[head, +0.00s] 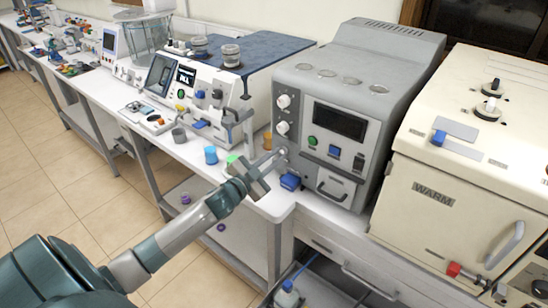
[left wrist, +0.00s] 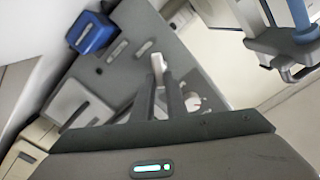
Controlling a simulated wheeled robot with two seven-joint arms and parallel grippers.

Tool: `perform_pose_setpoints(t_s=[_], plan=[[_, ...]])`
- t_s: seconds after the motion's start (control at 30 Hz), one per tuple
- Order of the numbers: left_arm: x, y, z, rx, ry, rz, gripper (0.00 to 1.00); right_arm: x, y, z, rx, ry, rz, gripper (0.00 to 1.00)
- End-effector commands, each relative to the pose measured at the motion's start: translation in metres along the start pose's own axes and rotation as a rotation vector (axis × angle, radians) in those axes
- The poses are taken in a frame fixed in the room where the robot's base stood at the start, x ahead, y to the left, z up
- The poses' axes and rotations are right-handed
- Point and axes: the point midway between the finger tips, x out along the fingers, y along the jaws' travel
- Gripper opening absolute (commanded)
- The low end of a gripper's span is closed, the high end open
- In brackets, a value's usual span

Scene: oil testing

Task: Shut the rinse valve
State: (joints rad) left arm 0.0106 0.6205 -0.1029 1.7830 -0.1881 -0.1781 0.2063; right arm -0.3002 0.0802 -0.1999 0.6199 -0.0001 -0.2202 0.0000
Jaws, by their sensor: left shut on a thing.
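My left gripper (head: 272,160) reaches to the lower left front of the grey machine (head: 350,105). In the left wrist view its two dark fingers (left wrist: 163,88) are closed around a thin silver lever (left wrist: 158,66), which seems to be the rinse valve's handle. In the head view a small metal fitting (head: 282,151) shows at the fingertips, mostly hidden by the gripper. I cannot tell the valve's exact angle. My right gripper is in neither view.
A blue block (head: 290,181) sits just below the gripper at the machine's foot. Blue (head: 210,155) and orange (head: 267,141) cups stand on the bench to the left. Open floor (head: 60,190) lies at the left.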

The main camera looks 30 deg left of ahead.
Motion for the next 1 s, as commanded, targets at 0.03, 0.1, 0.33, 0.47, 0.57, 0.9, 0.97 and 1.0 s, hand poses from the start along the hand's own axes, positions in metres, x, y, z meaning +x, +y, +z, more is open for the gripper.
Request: perform_pose_setpoints(t_s=[0.03,0.1,0.33,0.47,0.57,0.9,0.97,1.0], plan=[[0.000,0.001,0.000,0.045,0.000,0.001,0.00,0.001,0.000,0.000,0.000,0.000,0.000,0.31],[0.000,0.002,0.000,0.112,0.000,0.001,0.00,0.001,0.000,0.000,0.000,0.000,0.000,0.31],[0.000,0.005,0.001,0.330,0.000,0.001,0.00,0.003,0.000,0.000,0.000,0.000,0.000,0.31],[0.000,0.007,0.002,0.455,0.000,0.001,0.00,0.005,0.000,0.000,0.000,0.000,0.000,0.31],[0.000,0.008,0.003,0.549,0.000,0.001,0.00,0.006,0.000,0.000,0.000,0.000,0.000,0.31],[0.000,0.011,0.005,0.835,0.000,0.002,0.00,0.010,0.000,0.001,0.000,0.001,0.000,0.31],[0.000,0.012,0.006,0.872,0.000,0.002,0.00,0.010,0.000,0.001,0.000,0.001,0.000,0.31],[0.000,0.012,0.006,0.894,0.000,0.002,0.00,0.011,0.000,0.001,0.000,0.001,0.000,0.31]])
